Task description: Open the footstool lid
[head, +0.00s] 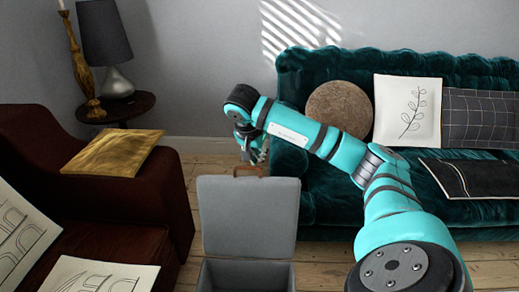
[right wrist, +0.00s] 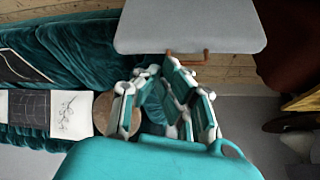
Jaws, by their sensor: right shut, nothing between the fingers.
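The grey footstool (head: 247,276) stands on the floor at the bottom centre of the head view. Its lid (head: 247,220) is raised and stands roughly upright, with the box open in front of it. A brown handle (head: 247,168) sits at the lid's upper edge. My right gripper (head: 256,154) is just behind and above the handle, shut and empty. In the right wrist view the lid (right wrist: 190,25) and handle (right wrist: 188,56) show beyond my right gripper (right wrist: 168,88), apparently apart from it. My left gripper is not in view.
A teal sofa (head: 335,190) with cushions stands behind and to the right. A dark red armchair (head: 130,205) with a gold cushion (head: 115,152) is on the left. A side table (head: 135,106) with a lamp is at the back left. Some bare floorboards show around the footstool.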

